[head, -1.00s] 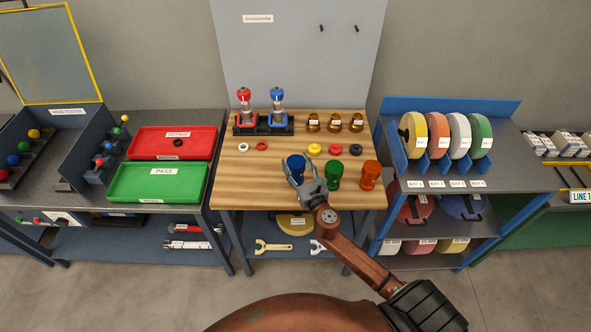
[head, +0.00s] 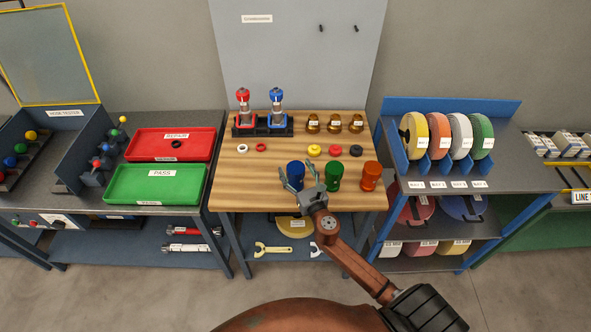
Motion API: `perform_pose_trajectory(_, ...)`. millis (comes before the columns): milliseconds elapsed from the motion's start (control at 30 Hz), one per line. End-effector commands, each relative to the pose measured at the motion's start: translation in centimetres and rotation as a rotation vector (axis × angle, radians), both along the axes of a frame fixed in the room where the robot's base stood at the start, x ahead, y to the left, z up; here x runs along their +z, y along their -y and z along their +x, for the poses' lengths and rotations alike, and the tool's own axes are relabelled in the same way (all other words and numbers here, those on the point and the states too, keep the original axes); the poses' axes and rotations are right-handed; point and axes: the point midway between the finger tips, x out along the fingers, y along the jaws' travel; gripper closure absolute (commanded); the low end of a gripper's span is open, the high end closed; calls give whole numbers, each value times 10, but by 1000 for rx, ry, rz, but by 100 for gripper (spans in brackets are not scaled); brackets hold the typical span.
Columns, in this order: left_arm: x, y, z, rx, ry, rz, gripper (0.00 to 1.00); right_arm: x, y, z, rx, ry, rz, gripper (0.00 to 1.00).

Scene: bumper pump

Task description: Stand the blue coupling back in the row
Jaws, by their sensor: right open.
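The blue coupling (head: 295,174) stands on the wooden bench top, apparently upright, at the left end of a row. The green coupling (head: 334,177) stands to its right, and the orange coupling (head: 371,176) stands at the right end. My right gripper (head: 298,173) is open, its fingers spread at the near side of the blue coupling. The fingers and palm partly cover the coupling's lower part, so I cannot tell whether they touch it. My left gripper is not in view.
Behind the row lie small rings in white (head: 243,148), red, yellow and black. Farther back are a black stand (head: 262,128) with red and blue-topped units and several brass fittings (head: 334,124). The bench's left front (head: 245,185) is clear.

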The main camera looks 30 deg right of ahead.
Motion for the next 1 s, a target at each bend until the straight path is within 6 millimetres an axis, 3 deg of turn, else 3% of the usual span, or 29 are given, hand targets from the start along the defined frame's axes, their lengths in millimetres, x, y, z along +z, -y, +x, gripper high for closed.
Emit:
perform_pose_trajectory(133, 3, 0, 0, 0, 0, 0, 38, 4, 0, -2, 0, 0, 0, 33)
perform_pose_trajectory(233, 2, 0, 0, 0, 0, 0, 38, 2, -2, -15, 0, -2, 0, 33)
perform_pose_trajectory(700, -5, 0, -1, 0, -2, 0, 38, 1, -18, -104, 1, -1, 1, 33)
perform_pose_trajectory(1000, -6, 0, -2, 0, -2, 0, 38, 3, -20, -119, 0, 1, 0, 33)
